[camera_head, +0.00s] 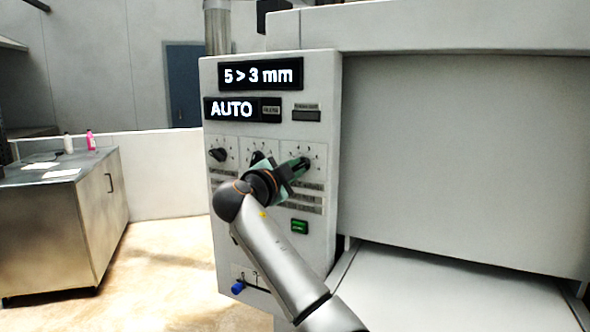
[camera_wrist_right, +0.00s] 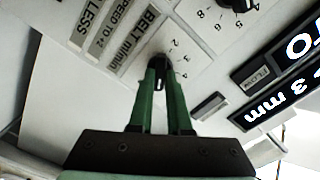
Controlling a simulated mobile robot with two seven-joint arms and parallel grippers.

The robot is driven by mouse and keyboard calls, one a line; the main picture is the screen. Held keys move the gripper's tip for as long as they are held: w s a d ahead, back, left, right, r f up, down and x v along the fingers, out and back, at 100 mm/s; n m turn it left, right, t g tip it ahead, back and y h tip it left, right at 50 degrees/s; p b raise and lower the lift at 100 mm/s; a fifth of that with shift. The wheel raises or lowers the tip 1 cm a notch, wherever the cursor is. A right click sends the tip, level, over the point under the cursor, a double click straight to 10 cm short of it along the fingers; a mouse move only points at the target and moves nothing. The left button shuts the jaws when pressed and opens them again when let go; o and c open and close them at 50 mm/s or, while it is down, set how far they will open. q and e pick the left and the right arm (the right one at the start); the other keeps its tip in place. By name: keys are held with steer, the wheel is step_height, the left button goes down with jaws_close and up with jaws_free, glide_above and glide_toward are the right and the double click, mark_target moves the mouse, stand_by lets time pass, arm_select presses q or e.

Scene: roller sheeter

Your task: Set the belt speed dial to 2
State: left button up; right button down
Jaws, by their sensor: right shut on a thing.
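The belt speed dial (camera_wrist_right: 160,62) is a dark knob on the pale control panel (camera_head: 272,62), beside a "BELT m/min" label and a scale with numbers such as 2 and 4. In the head view it is the rightmost of a row of three dials, mostly covered by my gripper. My right gripper (camera_wrist_right: 159,80) is shut on this knob, with one green finger on each side. In the head view the right gripper (camera_head: 301,164) reaches the panel from below left. My left gripper is not in view.
Displays read "5 > 3 mm" (camera_head: 261,75) and "AUTO" (camera_head: 231,109). The left dial (camera_head: 218,155) is clear of my arm; the middle dial (camera_head: 258,157) is partly hidden. A green button (camera_head: 299,226) and a blue knob (camera_head: 237,288) sit lower. A metal cabinet (camera_head: 90,215) stands left.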

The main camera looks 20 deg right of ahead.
steer(key=n, duration=0.4)
steer(key=n+p, duration=0.1)
steer(key=n, duration=0.2)
steer(key=shift+n, duration=0.4)
steer(key=n+p, duration=0.1)
steer(key=n, duration=0.2)
steer(key=shift+w+a+n, duration=0.1)
steer(key=shift+n, duration=0.2)
steer(key=n+p, duration=0.1)
steer(key=n, duration=0.2)
steer(key=shift+n+p, duration=0.3)
steer(key=n+p, duration=0.2)
steer(key=n, duration=0.2)
steer(key=shift+n, duration=0.3)
steer(key=n+p, duration=0.2)
steer(key=n, duration=0.2)
steer(key=shift+n+p, duration=0.3)
steer(key=shift+p, duration=0.1)
steer(key=n, duration=0.2)
steer(key=shift+f+n+p, duration=0.15)
steer(key=shift+n+p, duration=0.15)
steer(key=shift+p, duration=0.05)
steer(key=shift+f+n, duration=0.1)
steer(key=shift+n, duration=2)
